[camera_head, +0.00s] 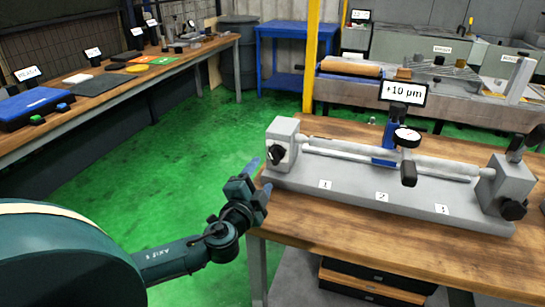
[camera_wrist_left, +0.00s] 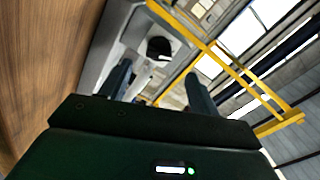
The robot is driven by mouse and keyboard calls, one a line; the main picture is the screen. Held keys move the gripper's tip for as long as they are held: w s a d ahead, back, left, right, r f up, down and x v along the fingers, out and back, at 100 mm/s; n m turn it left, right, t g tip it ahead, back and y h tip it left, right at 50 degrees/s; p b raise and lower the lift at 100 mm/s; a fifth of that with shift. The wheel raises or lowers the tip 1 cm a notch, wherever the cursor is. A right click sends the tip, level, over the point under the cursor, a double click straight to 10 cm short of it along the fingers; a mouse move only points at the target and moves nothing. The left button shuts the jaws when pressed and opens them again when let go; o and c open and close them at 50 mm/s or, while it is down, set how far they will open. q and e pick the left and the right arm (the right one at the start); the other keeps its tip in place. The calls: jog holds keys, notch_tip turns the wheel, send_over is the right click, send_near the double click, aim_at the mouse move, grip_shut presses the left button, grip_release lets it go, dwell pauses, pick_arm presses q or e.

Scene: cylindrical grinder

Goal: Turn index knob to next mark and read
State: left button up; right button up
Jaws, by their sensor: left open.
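The black index knob (camera_head: 277,154) sits on the front of the grey left block (camera_head: 283,133) of the bench fixture. It also shows in the left wrist view (camera_wrist_left: 158,47), ahead of the fingers on the pale block. My left gripper (camera_head: 260,177) is open and empty, just left of and below the knob, apart from it. In the wrist view its two fingers (camera_wrist_left: 160,88) are spread wide. A dial gauge (camera_head: 407,137) stands at the shaft (camera_head: 345,150), under a display (camera_head: 403,93) reading +10 µm. Any mark on the knob is too small to tell.
The grey base carries labels 1, 2 and 3 (camera_head: 382,197). A second block with a black knob (camera_head: 512,210) stands at the right end. The wooden table's (camera_head: 350,237) left edge is close to my gripper. Green floor (camera_head: 150,165) is open to the left.

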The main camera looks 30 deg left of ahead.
aim_at(271, 160)
pick_arm(q)
jog(key=x, duration=0.9)
jog(key=shift+d+p, duration=0.1)
jog(key=shift+p, duration=0.2)
jog(key=shift+c, duration=0.2)
jog(key=c, duration=0.9)
